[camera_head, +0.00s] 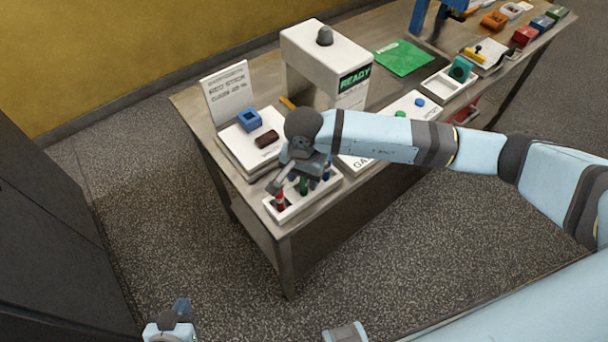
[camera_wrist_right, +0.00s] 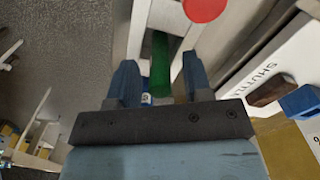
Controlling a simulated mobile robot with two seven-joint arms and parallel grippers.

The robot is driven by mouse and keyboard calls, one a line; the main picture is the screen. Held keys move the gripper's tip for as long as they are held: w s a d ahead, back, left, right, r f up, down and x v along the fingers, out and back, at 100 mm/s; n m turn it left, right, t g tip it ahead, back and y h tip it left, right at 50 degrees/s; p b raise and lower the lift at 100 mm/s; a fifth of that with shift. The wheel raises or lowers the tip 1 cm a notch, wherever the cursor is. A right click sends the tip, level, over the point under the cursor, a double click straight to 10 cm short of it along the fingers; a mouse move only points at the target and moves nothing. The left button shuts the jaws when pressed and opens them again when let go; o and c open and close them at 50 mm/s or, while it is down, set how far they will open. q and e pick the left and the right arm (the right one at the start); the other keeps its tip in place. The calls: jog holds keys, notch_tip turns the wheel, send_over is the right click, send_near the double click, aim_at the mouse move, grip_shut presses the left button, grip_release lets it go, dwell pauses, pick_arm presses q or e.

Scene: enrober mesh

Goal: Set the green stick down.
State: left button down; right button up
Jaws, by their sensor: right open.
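The green stick (camera_head: 303,187) is in a small white tray (camera_head: 293,212) at the near left corner of the table, between a red stick (camera_head: 281,199) and a blue one (camera_head: 327,171). My right gripper (camera_head: 291,180) is over this tray. In the right wrist view its two fingers are apart, with the green stick (camera_wrist_right: 160,62) seen between them and visible gaps on the sides. The red stick's round top (camera_wrist_right: 204,9) is beside it. The green stick's lower end is hidden. My left gripper (camera_head: 175,314) is at the bottom left, away from the table; its jaws are unclear.
Behind the tray are a white block with a brown bar (camera_head: 267,139) and a blue piece (camera_head: 250,119), an upright sign (camera_head: 228,93) and a white machine marked READY (camera_head: 325,62). The table's (camera_head: 285,237) near edge is close to the tray. Floor in front is clear.

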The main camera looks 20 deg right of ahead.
jog(key=shift+r, duration=0.55)
notch_tip(320, 180, up, 11)
jog(key=b, duration=0.2)
jog(key=shift+r, duration=0.1)
